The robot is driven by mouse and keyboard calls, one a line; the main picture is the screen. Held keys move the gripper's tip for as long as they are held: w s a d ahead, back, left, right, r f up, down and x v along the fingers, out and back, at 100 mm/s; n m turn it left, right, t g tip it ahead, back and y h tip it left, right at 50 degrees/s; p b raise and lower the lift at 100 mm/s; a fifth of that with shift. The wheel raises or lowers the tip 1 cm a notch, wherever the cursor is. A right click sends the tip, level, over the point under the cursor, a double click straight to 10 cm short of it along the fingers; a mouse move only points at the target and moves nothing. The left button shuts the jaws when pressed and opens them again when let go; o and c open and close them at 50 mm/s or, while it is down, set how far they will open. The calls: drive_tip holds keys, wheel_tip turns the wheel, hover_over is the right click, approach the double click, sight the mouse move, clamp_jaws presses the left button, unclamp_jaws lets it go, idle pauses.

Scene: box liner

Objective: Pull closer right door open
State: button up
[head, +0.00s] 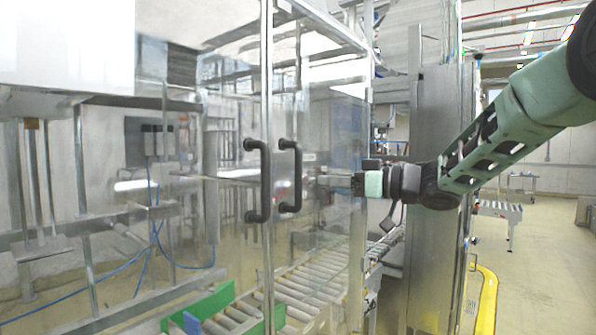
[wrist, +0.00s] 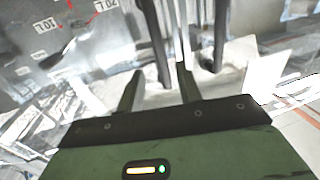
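The closer right door (head: 335,130) is a clear panel in a metal frame and looks shut. Its black vertical handle (head: 297,177) stands beside the matching handle (head: 264,180) of the left door. My gripper (head: 320,180) reaches in from the right and points at the right handle, a little to its right in the head view. In the wrist view, the two fingers (wrist: 159,69) are apart. A dark upright bar (wrist: 152,35) shows between them and another (wrist: 218,35) to their right. I cannot tell how far the bars are from the fingertips, and contact is not clear.
A roller conveyor (head: 310,285) with a green part (head: 200,308) lies low behind the clear doors. A tall metal cabinet (head: 435,250) stands right of the door, below my arm. A yellow floor guard (head: 488,300) stands at its base. Open floor (head: 540,270) lies at the right.

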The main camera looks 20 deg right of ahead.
drive_tip(key=p, duration=0.3)
hover_over(298, 209)
drive_tip(key=shift+w+d, duration=0.2)
drive_tip(key=shift+w, duration=0.2)
clamp_jaws()
